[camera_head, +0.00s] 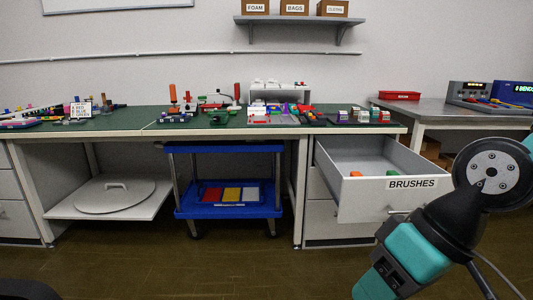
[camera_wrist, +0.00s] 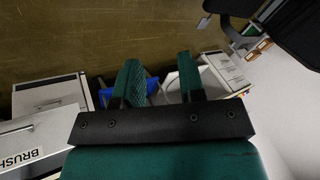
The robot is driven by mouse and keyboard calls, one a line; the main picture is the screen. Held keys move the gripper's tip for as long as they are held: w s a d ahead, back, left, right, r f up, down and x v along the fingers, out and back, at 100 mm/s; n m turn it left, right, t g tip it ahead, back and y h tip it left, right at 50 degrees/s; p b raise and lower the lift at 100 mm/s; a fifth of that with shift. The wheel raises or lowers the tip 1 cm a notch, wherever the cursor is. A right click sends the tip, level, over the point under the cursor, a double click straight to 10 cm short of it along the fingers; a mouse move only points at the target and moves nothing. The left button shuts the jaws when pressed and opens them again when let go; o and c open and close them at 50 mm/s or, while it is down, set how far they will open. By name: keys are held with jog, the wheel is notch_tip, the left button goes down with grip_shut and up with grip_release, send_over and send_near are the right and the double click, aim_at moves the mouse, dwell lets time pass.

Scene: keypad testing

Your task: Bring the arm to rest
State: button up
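My arm (camera_head: 420,240) comes up from the lower right of the head view, with teal and black links and a round grey joint face. It stands in front of the right end of the open drawer (camera_head: 365,208) labelled BRUSHES and hides part of it. My gripper is out of the head view. In the wrist view my gripper (camera_wrist: 158,62) has its two teal-padded fingers apart, with nothing held between them. Beyond the fingers are the brown floor, a blue cart and a white round lid. The labelled drawer (camera_wrist: 38,140) shows at the lower left there.
A long green-topped bench (camera_head: 200,124) bears many small parts and tools. A blue cart (camera_head: 230,211) and a shelf with a round lid (camera_head: 115,195) are below it. A second table (camera_head: 440,112) with instruments stands right. The floor (camera_head: 180,270) in front is clear.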

jog(key=s+d+r+n+h, duration=0.1)
jog(key=s+h, duration=0.1)
jog(key=s, duration=0.3)
notch_tip(320, 180, up, 31)
jog(key=p, duration=3.1)
jog(key=shift+w+g, duration=0.2)
jog(key=shift+g, duration=0.1)
jog(key=shift+d+f, duration=0.15)
